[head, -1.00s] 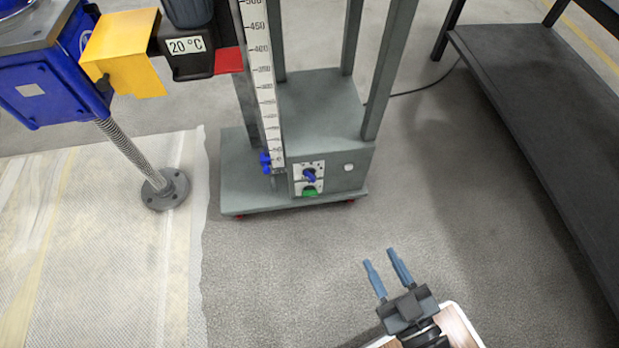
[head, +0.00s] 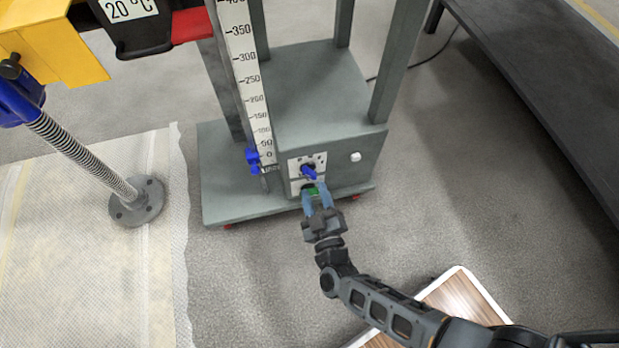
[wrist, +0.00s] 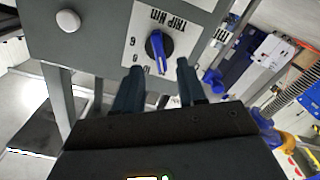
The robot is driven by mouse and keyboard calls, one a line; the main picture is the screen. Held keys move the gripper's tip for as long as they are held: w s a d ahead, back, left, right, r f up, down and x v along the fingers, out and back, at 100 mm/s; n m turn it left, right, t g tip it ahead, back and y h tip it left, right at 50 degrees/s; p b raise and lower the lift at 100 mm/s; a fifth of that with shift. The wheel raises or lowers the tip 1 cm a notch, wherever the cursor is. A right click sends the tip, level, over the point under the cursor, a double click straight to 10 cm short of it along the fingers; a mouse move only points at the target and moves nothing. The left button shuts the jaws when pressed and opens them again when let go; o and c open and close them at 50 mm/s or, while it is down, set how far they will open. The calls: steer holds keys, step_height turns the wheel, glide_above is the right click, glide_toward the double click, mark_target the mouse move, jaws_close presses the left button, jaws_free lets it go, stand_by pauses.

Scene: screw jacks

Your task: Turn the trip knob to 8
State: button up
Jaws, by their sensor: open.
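The trip knob (head: 309,172) is a blue pointer knob on a white plate (head: 297,163) on the front of the grey base box. In the wrist view the blue knob (wrist: 158,50) sits on a plate lettered "TRIP", upside down, with small numbers around it. My gripper (head: 317,192) is in front of the plate, just below the knob in the head view. In the wrist view its two fingers (wrist: 160,85) are open, one on each side of the knob's lower end, with a gap to it. A green part (head: 313,192) shows partly between the fingers.
A white button (head: 355,157) is right of the plate. A blue clamp (head: 253,157) sits on the scale post at left. A dark bench (head: 545,70) stands at right. A round-footed screw post (head: 137,200) is at left.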

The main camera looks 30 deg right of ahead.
mark_target(310, 177)
steer(key=b+x, duration=0.1)
steer(key=x, duration=0.3)
steer(key=shift+w+d, duration=0.15)
steer(key=shift+w, duration=0.25)
jaws_close()
